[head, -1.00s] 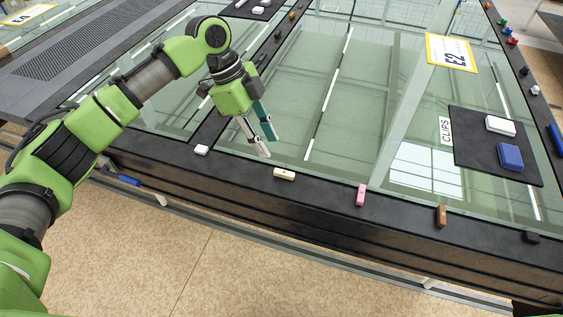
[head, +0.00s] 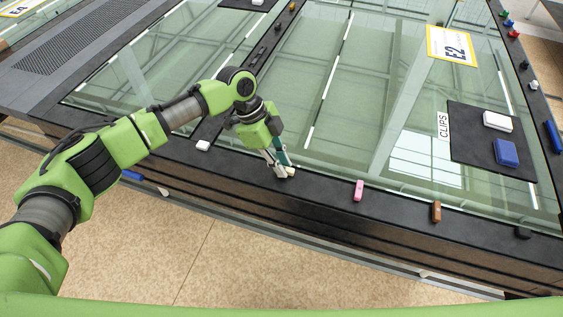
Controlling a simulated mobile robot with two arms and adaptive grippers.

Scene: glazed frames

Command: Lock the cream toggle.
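The cream toggle (head: 291,172) sits on the dark front rail of the glazed frame, in the middle of the head view. Only a small part of it shows, because my gripper's fingers cover the rest. My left gripper (head: 282,170) points down at the toggle, one pale finger and one teal finger at or around it. I cannot tell whether the fingers touch it or are closed on it. My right gripper is not in view.
On the same rail are a white toggle (head: 203,145) to the left, and a pink toggle (head: 358,190), a brown toggle (head: 436,211) and a black toggle (head: 523,233) to the right. A dark CLIPS mat (head: 475,150) holds a white and a blue block. An E2 card (head: 450,44) lies beyond.

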